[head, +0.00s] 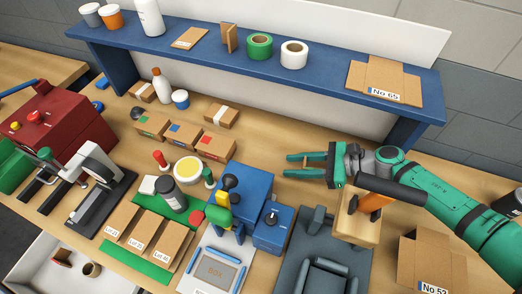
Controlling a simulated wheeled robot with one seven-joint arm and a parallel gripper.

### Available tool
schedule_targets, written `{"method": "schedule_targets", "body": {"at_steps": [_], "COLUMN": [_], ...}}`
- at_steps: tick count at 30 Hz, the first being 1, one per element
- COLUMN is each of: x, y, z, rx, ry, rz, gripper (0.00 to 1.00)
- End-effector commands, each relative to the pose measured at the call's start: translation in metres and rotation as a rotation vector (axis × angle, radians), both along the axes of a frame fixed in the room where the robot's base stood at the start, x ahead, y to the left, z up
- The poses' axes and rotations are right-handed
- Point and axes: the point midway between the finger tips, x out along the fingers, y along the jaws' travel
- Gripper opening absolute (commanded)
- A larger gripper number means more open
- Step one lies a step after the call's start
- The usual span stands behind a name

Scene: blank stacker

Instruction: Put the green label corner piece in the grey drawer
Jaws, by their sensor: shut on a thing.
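My gripper (289,165) is above the right part of the wooden bench, its teal fingers pointing left. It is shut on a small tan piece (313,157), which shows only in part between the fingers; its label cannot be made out. A cardboard box with a green label (151,126) stands in the row at the back left, beside boxes with blue (182,134) and red (214,146) labels. A pale grey open drawer (38,276) is at the lower left, far from my gripper, with small brown things inside.
A blue shelf (210,44) with tape rolls and a carton runs along the back. Lot boxes on a green mat (136,264) and a black press stand toward the drawer.

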Motion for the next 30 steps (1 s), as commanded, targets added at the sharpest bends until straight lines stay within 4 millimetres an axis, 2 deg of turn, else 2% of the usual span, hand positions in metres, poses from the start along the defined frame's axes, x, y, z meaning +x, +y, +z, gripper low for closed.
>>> {"method": "schedule_targets", "body": {"at_steps": [4,8,24,30], "x": [0.001,0.008,0.077,0.091], "y": [0.0,0.012,0.111,0.129], "z": [0.0,0.0,0.0,0.0], "rx": [0.0,0.0,-0.001,0.0], "ry": [0.001,0.0,-0.001,0.001], "rz": [-0.001,0.003,0.005,0.0], "gripper": [0.13,0.13,0.13,0.13]}}
